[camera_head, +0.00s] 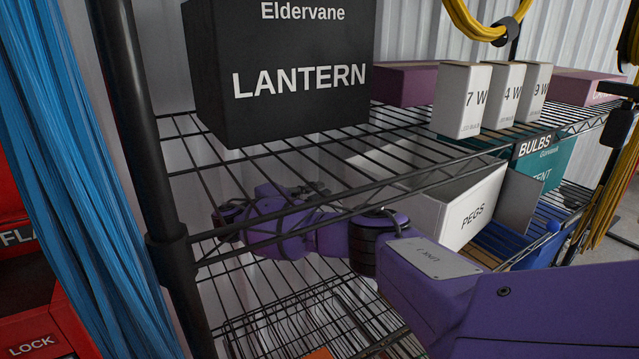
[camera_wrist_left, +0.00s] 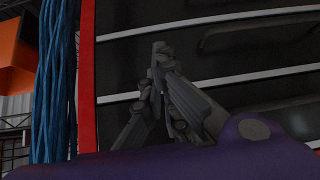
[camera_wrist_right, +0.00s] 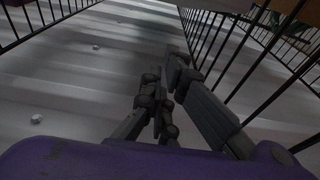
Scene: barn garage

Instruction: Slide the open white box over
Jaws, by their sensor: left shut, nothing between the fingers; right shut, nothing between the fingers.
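The open white box (camera_head: 463,212), marked PEGS, stands on the wire shelf below the top one. Shelf wires cross in front of it, and its opening faces up. My right arm reaches across in front of its left part. My right gripper (camera_head: 228,213) is beyond the box's left side, between the shelves and apart from the box. It is shut and empty, also in the right wrist view (camera_wrist_right: 168,85). My left gripper (camera_wrist_left: 160,60) is shut and empty in the left wrist view, by dark panels with white and red edges. It is outside the head view.
A black lantern box (camera_head: 290,75) and small white boxes (camera_head: 463,100) stand on the top shelf. A teal bulbs box (camera_head: 538,162) is right of the white box. A black post (camera_head: 150,150) and blue strands (camera_head: 75,190) stand at left. The wire shelf left of the box looks clear.

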